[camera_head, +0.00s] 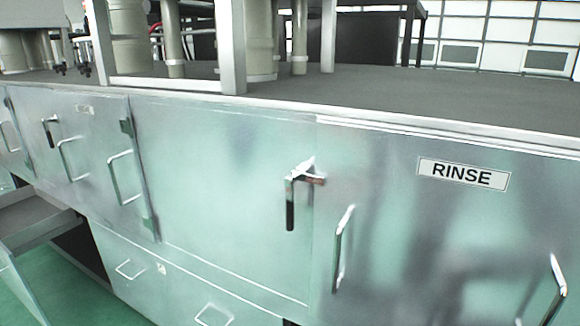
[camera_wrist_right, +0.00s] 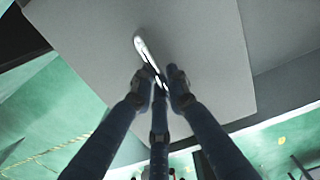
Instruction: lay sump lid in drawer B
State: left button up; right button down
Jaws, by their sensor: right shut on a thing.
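In the right wrist view my right gripper (camera_wrist_right: 161,82) is shut on a bright metal bar handle (camera_wrist_right: 147,52). In the head view an open drawer (camera_head: 38,222) shows at the lower left, partly cut off by the picture edge. I cannot read a letter on it. Neither of my grippers shows in the head view.
A metal cabinet (camera_head: 220,190) with several handles fills the head view. A door at the right bears a RINSE label (camera_head: 463,174). A latch (camera_head: 292,195) juts out beside it. Pale pipes (camera_head: 130,35) and metal posts stand on the grey top. Green floor (camera_head: 85,285) shows lower left.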

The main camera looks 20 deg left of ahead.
aim_at(27, 223)
jog(key=i+j, duration=0.2)
jog(key=j, duration=1.05)
jog(key=i+j, duration=0.15)
jog(key=j, duration=1.1)
jog(key=i+j, duration=0.2)
jog(key=j, duration=1.05)
jog(key=i+j, duration=0.15)
jog(key=j, duration=1.1)
jog(key=i+j, duration=0.2)
jog(key=j, duration=1.05)
jog(key=i+j, duration=0.15)
jog(key=j, duration=1.1)
jog(key=i+j, duration=0.2)
jog(key=j, duration=1.1)
jog(key=i+j, duration=0.15)
jog(key=j, duration=1.1)
